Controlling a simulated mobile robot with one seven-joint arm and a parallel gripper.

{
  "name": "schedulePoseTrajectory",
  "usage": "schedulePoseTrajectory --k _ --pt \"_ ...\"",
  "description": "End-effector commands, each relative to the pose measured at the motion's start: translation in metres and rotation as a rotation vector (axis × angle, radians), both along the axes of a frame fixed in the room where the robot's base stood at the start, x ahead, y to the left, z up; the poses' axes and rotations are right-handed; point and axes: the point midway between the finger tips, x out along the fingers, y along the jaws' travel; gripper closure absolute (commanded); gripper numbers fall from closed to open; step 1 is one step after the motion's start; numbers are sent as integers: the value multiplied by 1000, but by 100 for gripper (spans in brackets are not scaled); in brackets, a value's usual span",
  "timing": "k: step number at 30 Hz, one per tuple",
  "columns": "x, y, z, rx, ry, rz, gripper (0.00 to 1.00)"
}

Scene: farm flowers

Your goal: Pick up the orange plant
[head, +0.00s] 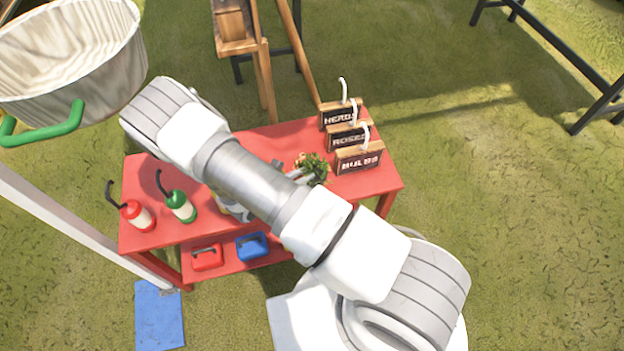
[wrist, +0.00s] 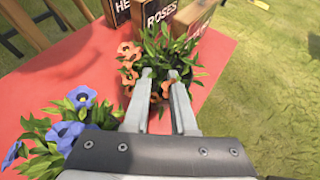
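The orange plant (wrist: 129,52) has green leaves and orange flowers and stands on the red table in front of the wooden sign boxes. It also shows in the head view (head: 313,166), partly covered by my arm. My gripper (wrist: 160,78) is open in the wrist view, with its two fingers reaching to the plant's near side. Leaves and an orange flower show between and around the fingertips. I cannot tell whether the fingers touch it. The plant's base is hidden.
A blue-flowered plant (wrist: 68,125) stands close at the left of my gripper. Wooden boxes marked HERBS (head: 339,116), ROSES (head: 348,137) and BULBS (head: 358,159) stand behind. A red bottle (head: 138,215) and a green bottle (head: 181,207) stand on the red table (head: 140,180).

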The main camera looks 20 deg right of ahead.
Motion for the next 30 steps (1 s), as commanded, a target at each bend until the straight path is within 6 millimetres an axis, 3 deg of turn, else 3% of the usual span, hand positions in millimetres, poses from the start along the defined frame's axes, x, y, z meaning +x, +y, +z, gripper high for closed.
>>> schedulePoseTrajectory --k 6,16,20,30 --pt "15 -26 -15 0 0 -3 76" --pt "18 -31 -18 0 0 -1 76" --pt "18 -31 -18 0 0 -1 99" --pt "18 -31 -18 1 0 -1 100"
